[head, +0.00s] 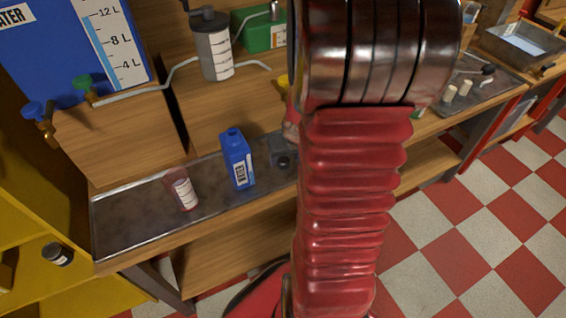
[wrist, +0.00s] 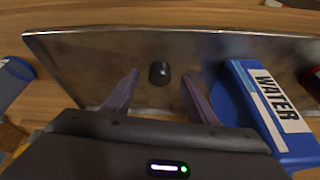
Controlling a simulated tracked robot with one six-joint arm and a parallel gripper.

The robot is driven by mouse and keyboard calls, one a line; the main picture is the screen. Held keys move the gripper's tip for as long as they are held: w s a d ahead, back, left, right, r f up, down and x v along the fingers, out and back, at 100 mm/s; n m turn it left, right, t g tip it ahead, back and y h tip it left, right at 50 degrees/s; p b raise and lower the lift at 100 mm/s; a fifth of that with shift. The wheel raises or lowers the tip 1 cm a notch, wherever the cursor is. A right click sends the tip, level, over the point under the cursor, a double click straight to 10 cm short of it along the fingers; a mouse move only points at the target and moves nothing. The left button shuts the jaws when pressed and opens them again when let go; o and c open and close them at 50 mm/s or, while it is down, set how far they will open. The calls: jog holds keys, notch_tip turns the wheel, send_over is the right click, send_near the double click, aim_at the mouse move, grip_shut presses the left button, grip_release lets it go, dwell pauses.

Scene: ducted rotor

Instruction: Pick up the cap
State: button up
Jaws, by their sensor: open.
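A small black round cap (wrist: 159,72) lies on the metal tray (wrist: 75,48) in the wrist view. My gripper (wrist: 158,82) is open, with one finger to the left of the cap and one to the right. The fingertips are apart from the cap and nothing is between them but the cap's side of the tray.
A blue water bottle (wrist: 270,105) is close to my right finger in the wrist view; it stands on the tray in the head view (head: 237,158). Another blue object (wrist: 14,78) is at the wrist view's left edge.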

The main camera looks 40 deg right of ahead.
aim_at(284, 162)
jog(key=shift+x, duration=1.15)
jog(key=shift+c, duration=0.6)
jog(key=c, duration=1)
jog(key=shift+r, duration=0.15)
notch_tip(284, 162, up, 10)
jog(key=shift+f, duration=0.1)
